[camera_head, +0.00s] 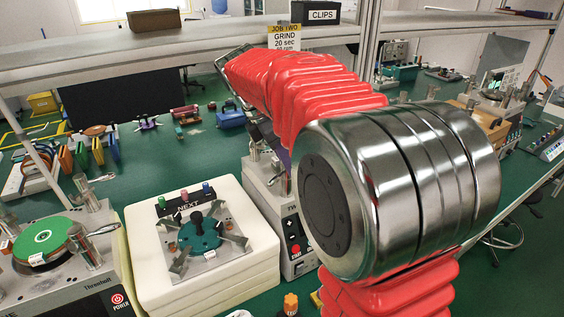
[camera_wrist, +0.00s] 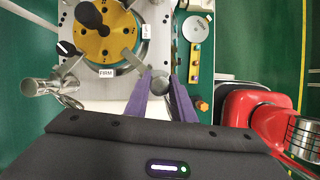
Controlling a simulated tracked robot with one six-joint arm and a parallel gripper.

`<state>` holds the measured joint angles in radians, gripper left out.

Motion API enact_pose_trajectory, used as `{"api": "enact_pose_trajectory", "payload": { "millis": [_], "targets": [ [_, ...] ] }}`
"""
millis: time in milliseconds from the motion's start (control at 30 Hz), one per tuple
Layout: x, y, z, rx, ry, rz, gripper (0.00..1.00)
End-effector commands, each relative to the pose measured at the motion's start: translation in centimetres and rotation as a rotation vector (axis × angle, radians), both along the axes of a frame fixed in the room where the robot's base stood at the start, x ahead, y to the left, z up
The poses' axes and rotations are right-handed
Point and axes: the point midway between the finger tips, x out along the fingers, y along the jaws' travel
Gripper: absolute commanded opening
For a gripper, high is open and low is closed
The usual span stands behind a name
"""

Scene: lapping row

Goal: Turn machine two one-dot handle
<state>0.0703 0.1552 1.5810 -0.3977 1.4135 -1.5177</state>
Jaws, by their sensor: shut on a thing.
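In the wrist view my gripper (camera_wrist: 165,95) has its two purple fingers on either side of a round metal handle end (camera_wrist: 160,82) at the front right corner of a machine. The fingers are shut on it. No dot mark can be made out on it. The machine carries a brass disc (camera_wrist: 92,50) with a black knob and a label reading FIRM. A second metal handle (camera_wrist: 42,90) sticks out at its left corner. In the head view this machine (camera_head: 292,255), with a red START button, is mostly hidden behind my red-sleeved arm.
A white stacked block (camera_head: 145,265) bearing a NEXT sign and a fixture stands left of the machine. Another machine (camera_head: 75,275) with a green disc stands further left. A yellow strip (camera_wrist: 195,62) and a grey disc (camera_wrist: 198,28) lie right of the gripped handle.

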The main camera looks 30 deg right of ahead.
Motion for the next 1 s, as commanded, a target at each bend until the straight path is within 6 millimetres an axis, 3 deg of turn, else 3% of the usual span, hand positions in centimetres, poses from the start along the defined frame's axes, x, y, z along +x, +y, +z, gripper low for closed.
{"api": "enact_pose_trajectory", "payload": {
  "millis": [267, 300, 533, 1000],
  "targets": [
    [-0.15, -0.32, -0.38, -0.002, 0.010, -0.006, 0.00],
    [-0.15, -0.32, -0.37, -0.002, 0.010, -0.006, 0.24],
    [-0.10, -0.26, -0.31, -0.002, 0.007, -0.005, 0.40],
    [0.21, 0.05, 0.47, 0.001, -0.006, -0.002, 0.41]
  ]
}}
